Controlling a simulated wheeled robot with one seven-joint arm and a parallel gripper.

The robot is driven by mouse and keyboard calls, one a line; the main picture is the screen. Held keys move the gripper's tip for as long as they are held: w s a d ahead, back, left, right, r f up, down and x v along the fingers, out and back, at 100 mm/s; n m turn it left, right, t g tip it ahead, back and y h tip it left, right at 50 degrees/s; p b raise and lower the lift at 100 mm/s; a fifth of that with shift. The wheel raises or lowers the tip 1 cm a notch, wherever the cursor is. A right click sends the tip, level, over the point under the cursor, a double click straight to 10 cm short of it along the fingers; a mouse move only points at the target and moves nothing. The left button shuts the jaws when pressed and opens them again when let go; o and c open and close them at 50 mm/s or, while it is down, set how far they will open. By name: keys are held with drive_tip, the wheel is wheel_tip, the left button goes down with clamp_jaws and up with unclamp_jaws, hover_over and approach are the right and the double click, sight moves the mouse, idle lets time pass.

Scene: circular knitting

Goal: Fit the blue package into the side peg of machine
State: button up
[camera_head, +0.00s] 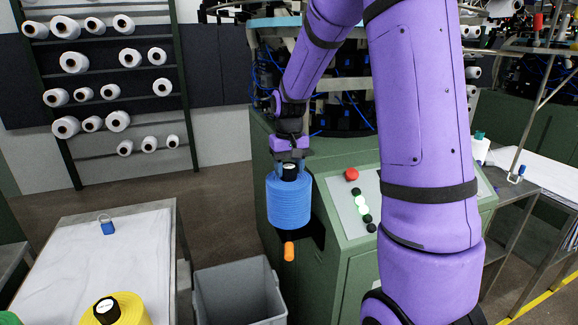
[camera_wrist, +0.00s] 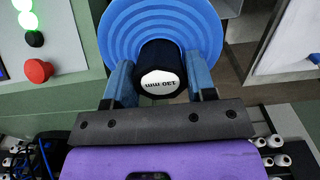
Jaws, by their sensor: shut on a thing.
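The blue package (camera_head: 289,203) is a ribbed blue yarn cone with a black core, held upright at the side of the green machine (camera_head: 350,265). My gripper (camera_head: 290,168) is shut on the core top from above. In the wrist view, the blue fingers sit on both sides of the black core (camera_wrist: 160,60) with its white label, and the blue yarn (camera_wrist: 115,35) spreads beyond it. An orange piece (camera_head: 289,251) shows just below the cone, beside a dark bracket (camera_head: 318,236) on the machine. The cone hides any peg, so I cannot tell whether it is on one.
A grey bin (camera_head: 238,295) stands on the floor below. A table (camera_head: 95,265) at left holds a yellow cone (camera_head: 118,310) and a small blue item (camera_head: 107,227). The machine's button panel (camera_head: 352,205) is right of the cone. A rack of white cones (camera_head: 110,75) stands behind.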

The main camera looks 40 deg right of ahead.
drive_tip(key=shift+f, duration=0.6)
drive_tip(key=o, duration=1.4)
wheel_tip(320, 180, up, 10)
drive_tip(key=shift+r, duration=0.4)
